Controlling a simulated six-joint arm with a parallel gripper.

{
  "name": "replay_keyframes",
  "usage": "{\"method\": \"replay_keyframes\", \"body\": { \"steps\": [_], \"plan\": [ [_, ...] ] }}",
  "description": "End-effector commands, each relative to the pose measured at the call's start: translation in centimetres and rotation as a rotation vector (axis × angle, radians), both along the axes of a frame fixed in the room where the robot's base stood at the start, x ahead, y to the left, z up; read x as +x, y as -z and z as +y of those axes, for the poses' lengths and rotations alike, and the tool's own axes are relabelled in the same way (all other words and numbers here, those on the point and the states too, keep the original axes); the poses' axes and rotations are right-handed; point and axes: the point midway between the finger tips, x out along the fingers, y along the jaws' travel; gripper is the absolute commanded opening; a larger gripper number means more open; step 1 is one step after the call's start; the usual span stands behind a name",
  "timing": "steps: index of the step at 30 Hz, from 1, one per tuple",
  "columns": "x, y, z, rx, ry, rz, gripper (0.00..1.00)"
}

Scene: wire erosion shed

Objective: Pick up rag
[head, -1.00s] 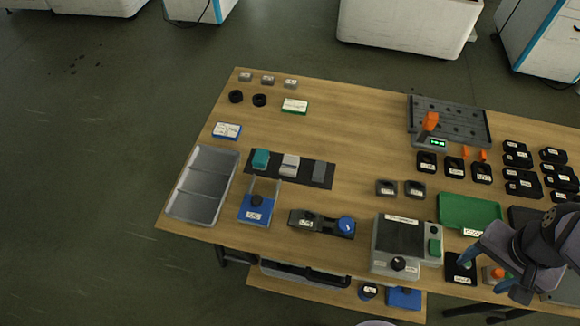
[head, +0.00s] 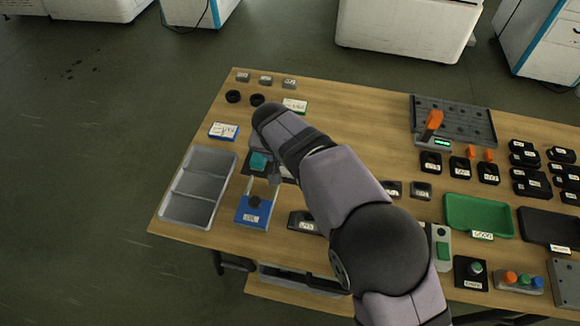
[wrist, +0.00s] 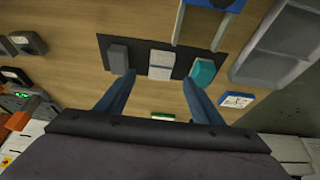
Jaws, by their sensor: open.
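A pale folded piece with a lighter band (wrist: 161,65), most like a rag, lies on a dark mat (wrist: 142,49) between a grey block (wrist: 118,58) and a teal block (wrist: 203,72). My gripper (wrist: 159,79) is open and empty in the wrist view. Its two blue-grey fingers point at the mat, with the pale piece between their tips in the picture. I cannot tell the height left above it. In the head view my arm covers the pale and grey pieces; the teal block (head: 258,162) shows beside my wrist.
A grey metal tray (head: 172,213) lies at the table's left edge. A blue-based stand (head: 254,212) with upright posts is just in front of the mat. A green tray (head: 479,231) is on the right.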

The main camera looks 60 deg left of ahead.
Motion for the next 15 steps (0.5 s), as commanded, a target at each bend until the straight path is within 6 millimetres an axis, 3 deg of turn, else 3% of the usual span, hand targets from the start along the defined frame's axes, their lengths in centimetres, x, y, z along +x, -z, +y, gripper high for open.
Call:
{"method": "replay_keyframes", "body": {
  "steps": [15],
  "plan": [
    [0.5, 2.0, 0.7, 0.000, -0.001, 0.000, 0.61]
  ]
}}
